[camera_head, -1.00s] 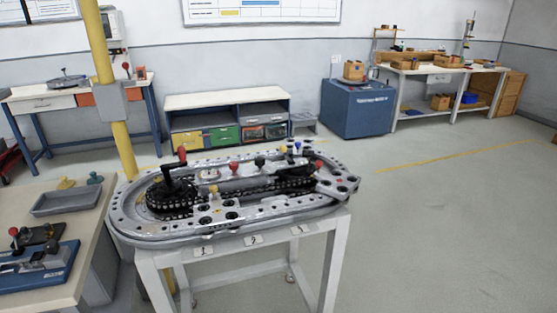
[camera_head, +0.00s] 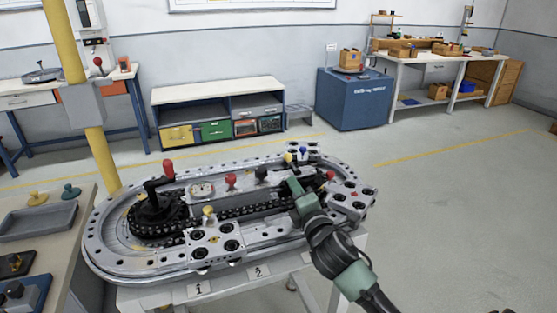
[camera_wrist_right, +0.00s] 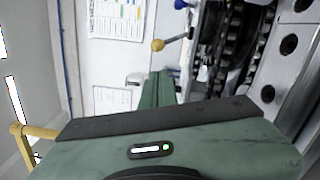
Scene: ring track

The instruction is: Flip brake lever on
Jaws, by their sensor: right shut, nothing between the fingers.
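The ring track (camera_head: 110,255) stands on a pale frame and carries several knobbed levers. I cannot tell by label which is the brake lever. A black crank with a red handle (camera_head: 168,170) stands at its left end. A red knob (camera_head: 231,181) is mid-track; a yellow knob (camera_head: 288,157) and a blue knob (camera_head: 303,150) are at the back right. Another red knob (camera_head: 330,176) is right of my right gripper (camera_head: 290,184), which is shut and empty over the track's right half. In the wrist view a yellow-knobbed lever (camera_wrist_right: 158,45) lies just beyond the gripper (camera_wrist_right: 158,80). My left gripper is not in view.
A side table (camera_head: 75,200) with a grey tray (camera_head: 38,221) stands close at the left. A low cabinet (camera_head: 215,90) and a blue box (camera_head: 352,100) stand behind.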

